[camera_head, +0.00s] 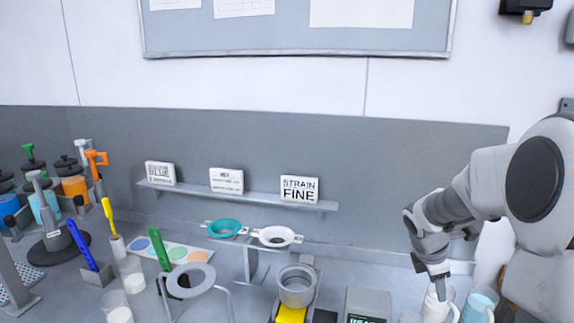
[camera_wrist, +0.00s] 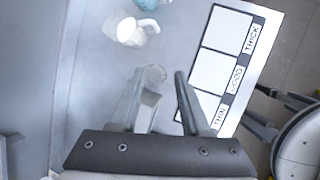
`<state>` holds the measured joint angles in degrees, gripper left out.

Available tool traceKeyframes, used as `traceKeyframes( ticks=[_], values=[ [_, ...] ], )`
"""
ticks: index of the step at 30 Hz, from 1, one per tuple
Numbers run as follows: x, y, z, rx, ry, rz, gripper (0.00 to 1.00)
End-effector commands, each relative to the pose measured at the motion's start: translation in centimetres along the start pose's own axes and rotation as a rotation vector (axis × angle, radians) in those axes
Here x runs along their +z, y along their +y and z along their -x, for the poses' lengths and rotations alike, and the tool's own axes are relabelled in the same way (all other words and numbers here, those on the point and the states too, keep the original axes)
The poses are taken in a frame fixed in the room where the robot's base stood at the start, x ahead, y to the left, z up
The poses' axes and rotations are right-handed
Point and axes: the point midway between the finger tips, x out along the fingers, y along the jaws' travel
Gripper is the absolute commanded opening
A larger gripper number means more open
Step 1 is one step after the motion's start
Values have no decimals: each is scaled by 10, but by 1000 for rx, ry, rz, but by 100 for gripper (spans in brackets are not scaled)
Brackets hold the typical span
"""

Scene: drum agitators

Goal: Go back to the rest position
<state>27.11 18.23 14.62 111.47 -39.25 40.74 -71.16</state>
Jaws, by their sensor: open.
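My gripper (camera_head: 438,277) is at the right in the head view, pointing down just above a white-filled jug (camera_head: 436,308); from this view I cannot tell whether they touch. In the wrist view my gripper (camera_wrist: 161,76) has its two fingers apart. A clear, glass-like object (camera_wrist: 150,98) shows by the left finger, with no grip on it visible. The white jug (camera_wrist: 130,33) lies beyond the fingertips, apart from them.
A blue-filled jug (camera_head: 479,304) stands right of the white one. A card marked THICK, GOOD and THIN (camera_wrist: 221,55) lies beside my fingers. A metal pot (camera_head: 297,286), strainers (camera_head: 277,236) and a sign shelf (camera_head: 240,198) are to the left. Air above the bench is clear.

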Motion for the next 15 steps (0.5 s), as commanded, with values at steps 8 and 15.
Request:
traceKeyframes(
  ticks=[8,15],
  values=[
    [-26,-36,88,49,32,-360,46],
    [-53,-83,149,72,126,-699,46]
  ],
)
